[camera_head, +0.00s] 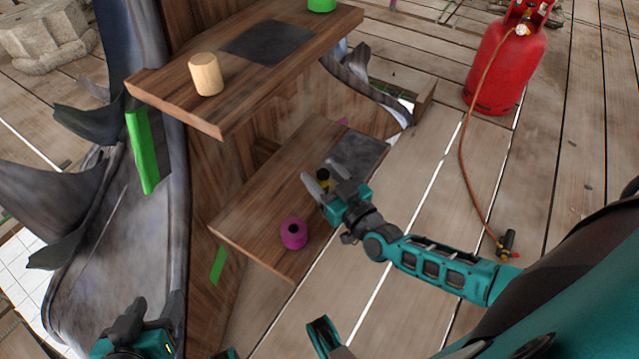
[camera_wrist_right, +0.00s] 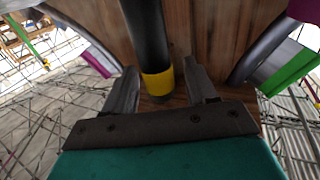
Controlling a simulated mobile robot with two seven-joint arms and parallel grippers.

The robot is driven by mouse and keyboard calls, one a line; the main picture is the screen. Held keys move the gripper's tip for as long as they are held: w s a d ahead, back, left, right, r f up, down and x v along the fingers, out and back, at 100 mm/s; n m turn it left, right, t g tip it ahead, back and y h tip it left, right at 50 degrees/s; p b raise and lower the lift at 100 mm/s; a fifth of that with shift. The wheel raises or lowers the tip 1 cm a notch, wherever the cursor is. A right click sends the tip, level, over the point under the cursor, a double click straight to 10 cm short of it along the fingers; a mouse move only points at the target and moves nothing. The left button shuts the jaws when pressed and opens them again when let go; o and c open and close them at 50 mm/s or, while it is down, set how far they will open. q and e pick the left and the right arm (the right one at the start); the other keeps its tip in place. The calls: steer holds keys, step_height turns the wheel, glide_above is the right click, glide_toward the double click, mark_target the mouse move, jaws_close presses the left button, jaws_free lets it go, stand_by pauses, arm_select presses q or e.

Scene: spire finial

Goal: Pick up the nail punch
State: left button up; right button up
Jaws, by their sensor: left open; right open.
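The nail punch (camera_head: 323,178) shows as a small black and yellow piece at the lower wooden shelf, partly hidden by my right gripper (camera_head: 326,175). In the right wrist view the punch (camera_wrist_right: 150,45) is a black shaft with a yellow band, lying between the two spread fingers of the right gripper (camera_wrist_right: 162,85). The fingers stand apart on either side of it, and I see no clear contact. My left gripper (camera_head: 135,318) is at the bottom left of the head view, partly cut off, open and away from the punch.
The lower shelf (camera_head: 255,215) carries a magenta ring-shaped piece (camera_head: 294,233) and a dark grey patch (camera_head: 357,155). The upper shelf (camera_head: 165,88) above it holds a pale wooden cylinder (camera_head: 206,74) and a green piece (camera_head: 321,4). A red gas bottle (camera_head: 505,62) with a hose stands at right.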

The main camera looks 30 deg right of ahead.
jaws_close()
steer(key=shift+r, duration=0.1)
stand_by(0.4)
